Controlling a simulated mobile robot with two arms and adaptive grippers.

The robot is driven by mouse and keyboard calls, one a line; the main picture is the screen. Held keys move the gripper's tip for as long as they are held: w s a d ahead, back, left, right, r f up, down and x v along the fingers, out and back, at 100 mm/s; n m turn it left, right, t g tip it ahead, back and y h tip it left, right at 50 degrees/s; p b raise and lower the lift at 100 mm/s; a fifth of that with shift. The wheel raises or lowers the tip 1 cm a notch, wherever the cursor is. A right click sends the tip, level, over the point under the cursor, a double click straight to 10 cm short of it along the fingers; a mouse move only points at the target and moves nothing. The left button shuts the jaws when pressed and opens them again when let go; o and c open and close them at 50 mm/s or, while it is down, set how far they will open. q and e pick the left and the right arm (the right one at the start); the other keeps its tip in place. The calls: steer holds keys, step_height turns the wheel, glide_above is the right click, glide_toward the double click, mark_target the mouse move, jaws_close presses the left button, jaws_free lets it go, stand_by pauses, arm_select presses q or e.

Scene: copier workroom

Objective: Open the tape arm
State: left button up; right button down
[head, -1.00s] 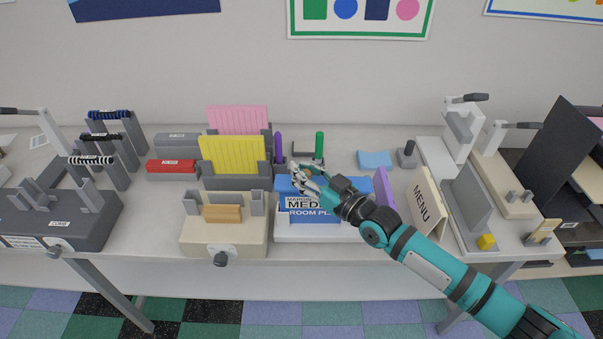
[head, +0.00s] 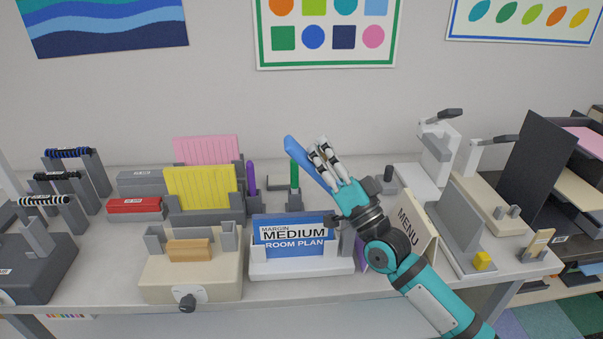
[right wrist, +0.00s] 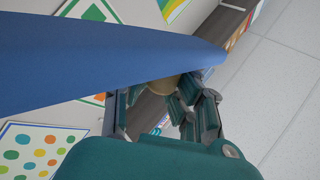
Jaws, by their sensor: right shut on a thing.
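The blue tape arm (head: 303,154) is raised at a steep slant above the table, its free end up and to the left. It fills much of the right wrist view (right wrist: 90,62). Below is a white base (head: 290,268) holding a blue "MARGIN MEDIUM ROOM PLAN" sign (head: 293,236). My left gripper is not in view.
A tan "MENU" board (head: 411,232) stands close to the right of my arm. A cream device with a knob (head: 190,276) and yellow file (head: 200,188) are to the left. Purple (head: 251,178) and green (head: 294,173) posts stand behind. Air above the table is free.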

steer(key=d+m+t+h+b, duration=0.3)
steer(key=d+m+t+h, duration=0.3)
steer(key=d+m+h, duration=0.4)
steer(key=shift+d+f+m+h, duration=0.15)
steer(key=shift+d+m+h, duration=0.25)
steer(key=shift+m+h, duration=1.8)
steer(key=shift+s+m+y, duration=0.1)
steer(key=shift+m+y, duration=0.6)
steer(key=c, duration=1.1)
jaws_free()
steer(key=shift+s+d+r, duration=0.1)
steer(key=shift+s+r, duration=0.05)
steer(key=shift+r, duration=0.05)
steer(key=shift+o, duration=0.2)
steer(key=v, duration=1.2)
steer(key=shift+f, duration=0.1)
